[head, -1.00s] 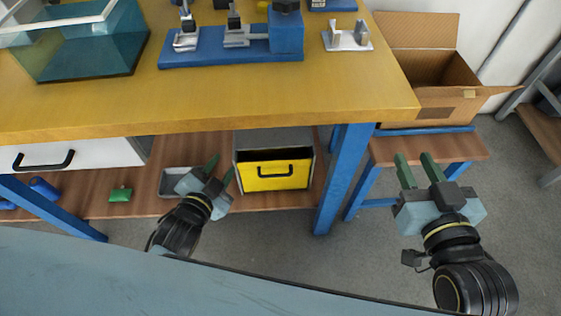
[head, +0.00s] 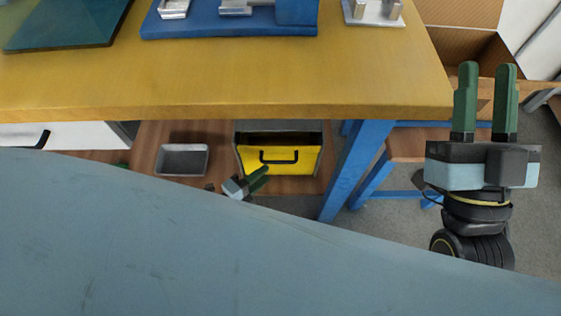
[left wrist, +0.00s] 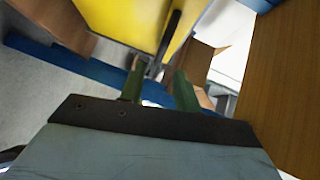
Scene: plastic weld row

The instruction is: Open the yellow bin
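The yellow bin (head: 305,158) sits in a grey housing on the wooden shelf under the table. Its front carries a black handle (head: 283,161), and a dark gap shows above the front. My left gripper (head: 262,177) is just in front of and below the handle; my own body hides part of its arm. In the left wrist view, the green fingers (left wrist: 159,88) are apart, with the handle (left wrist: 169,38) just beyond and roughly between their tips. Contact cannot be told. My right gripper (head: 487,75) is open and empty, to the right of the table.
The wooden table top (head: 230,88) overhangs the bin. A blue table leg (head: 350,170) stands just right of it. A grey tray (head: 181,160) lies left on the shelf. A cardboard box (head: 455,42) stands behind my right gripper.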

